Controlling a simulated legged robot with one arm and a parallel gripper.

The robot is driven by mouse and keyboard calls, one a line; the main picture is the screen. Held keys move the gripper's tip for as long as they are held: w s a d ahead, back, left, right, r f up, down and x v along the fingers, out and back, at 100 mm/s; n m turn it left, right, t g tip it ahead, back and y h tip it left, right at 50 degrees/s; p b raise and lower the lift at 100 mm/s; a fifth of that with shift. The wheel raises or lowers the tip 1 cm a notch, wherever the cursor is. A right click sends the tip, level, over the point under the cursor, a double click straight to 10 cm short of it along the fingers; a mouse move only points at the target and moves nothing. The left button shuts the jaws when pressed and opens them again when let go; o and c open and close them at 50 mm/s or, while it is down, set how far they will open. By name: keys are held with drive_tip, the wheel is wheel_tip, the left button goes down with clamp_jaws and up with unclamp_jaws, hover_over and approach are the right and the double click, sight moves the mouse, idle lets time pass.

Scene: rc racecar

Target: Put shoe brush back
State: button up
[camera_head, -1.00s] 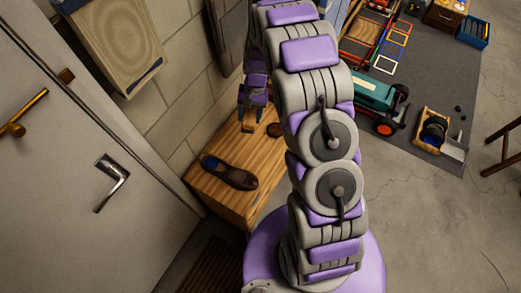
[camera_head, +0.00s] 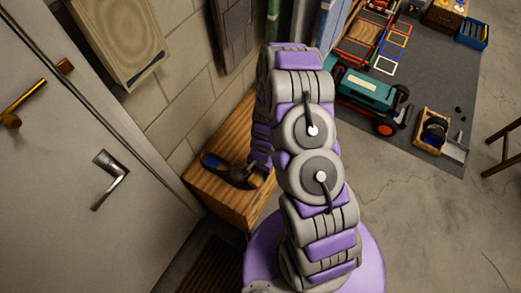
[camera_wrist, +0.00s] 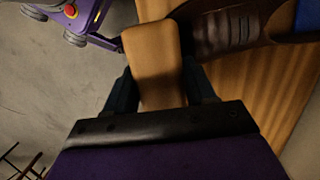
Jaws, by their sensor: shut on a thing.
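My gripper (camera_wrist: 159,70) is shut on the shoe brush, a plain light-brown wooden block (camera_wrist: 152,45) that sticks out beyond the fingers in the wrist view. No bristles show. A dark brown shoe (camera_wrist: 232,30) with a blue inside lies just beyond the brush, to its right. In the head view the shoe (camera_head: 228,172) lies on the wooden bench (camera_head: 225,203), and my gripper (camera_head: 262,168) is low over the bench at the shoe's right end. The brush is hard to make out there. I cannot tell whether it touches the shoe or bench.
A grey door (camera_head: 85,150) with a handle is at the left, and a block wall (camera_head: 185,95) runs behind the bench. At the right are a grey mat (camera_head: 415,95), a teal racecar (camera_head: 366,92) and a wooden crate (camera_head: 432,130). The floor between is mostly clear.

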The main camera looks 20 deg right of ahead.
drive_tip(key=shift+s+d+f, duration=0.4)
drive_tip(key=shift+s+d, duration=0.1)
drive_tip(key=shift+s, duration=0.25)
drive_tip(key=shift+w+d+f, duration=0.1)
drive_tip(key=shift+w+d, duration=0.1)
drive_tip(key=shift+d, duration=0.05)
drive_tip(key=w+d+b, duration=0.1)
drive_tip(key=w, duration=0.3)
drive_tip(key=w+d+f, duration=0.1)
drive_tip(key=w, duration=0.4)
drive_tip(key=w+d+b, duration=0.1)
drive_tip(key=w, duration=0.4)
drive_tip(key=shift+f+b, duration=0.25)
drive_tip(key=shift+b, duration=0.1)
drive_tip(key=shift+w+d, duration=0.1)
drive_tip(key=shift+w, duration=0.5)
wheel_tip(320, 180, down, 4)
drive_tip(key=shift+s+r+b, duration=0.1)
drive_tip(key=shift+r+b, duration=0.15)
drive_tip(key=shift+b, duration=0.5)
drive_tip(key=o, duration=1.4)
